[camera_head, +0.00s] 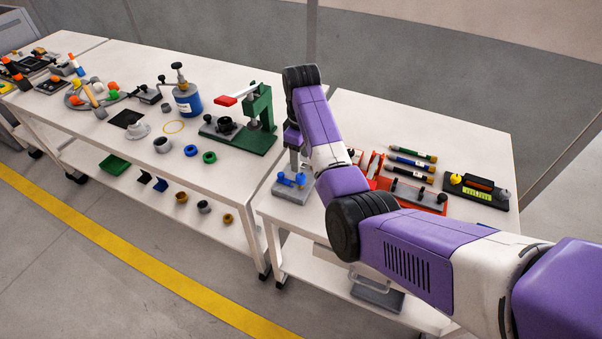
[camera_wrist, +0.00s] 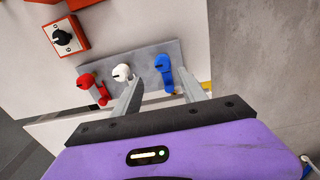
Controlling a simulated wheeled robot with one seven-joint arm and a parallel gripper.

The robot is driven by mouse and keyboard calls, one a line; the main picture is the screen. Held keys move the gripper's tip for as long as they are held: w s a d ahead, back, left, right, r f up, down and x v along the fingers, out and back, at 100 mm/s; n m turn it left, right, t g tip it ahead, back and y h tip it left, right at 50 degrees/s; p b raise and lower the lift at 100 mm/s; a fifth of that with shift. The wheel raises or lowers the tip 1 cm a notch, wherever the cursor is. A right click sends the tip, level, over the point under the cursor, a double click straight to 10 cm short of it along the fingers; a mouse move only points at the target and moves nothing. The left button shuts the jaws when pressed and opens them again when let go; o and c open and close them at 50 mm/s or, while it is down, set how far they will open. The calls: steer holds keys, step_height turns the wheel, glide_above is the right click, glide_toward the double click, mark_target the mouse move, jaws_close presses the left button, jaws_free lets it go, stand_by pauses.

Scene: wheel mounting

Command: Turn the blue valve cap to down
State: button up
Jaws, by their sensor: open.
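In the wrist view the blue valve cap (camera_wrist: 163,66) sits at the right end of a grey plate (camera_wrist: 145,58). Its round head is at the top of the picture and its lever points toward my gripper. My gripper (camera_wrist: 158,84) is open, with one finger on each side of the blue cap's lever; I cannot tell whether either touches it. A white cap (camera_wrist: 122,72) and a red cap (camera_wrist: 88,82) are to the left on the plate. In the head view my gripper (camera_head: 293,160) points down over a grey base (camera_head: 297,195) with blue parts (camera_head: 291,179) on it.
A red box with a black knob (camera_wrist: 64,37) is beyond the plate at upper left in the wrist view. A green press (camera_head: 250,125) stands on the left table, close to my arm.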

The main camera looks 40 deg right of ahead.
mark_target(301, 176)
steer(key=shift+s+a, duration=0.1)
steer(key=shift+s, duration=0.15)
steer(key=shift+f, duration=0.45)
step_height(301, 176, down, 7)
steer(key=shift+r+p, duration=0.15)
steer(key=shift+p, duration=0.15)
steer(key=shift+c, duration=0.2)
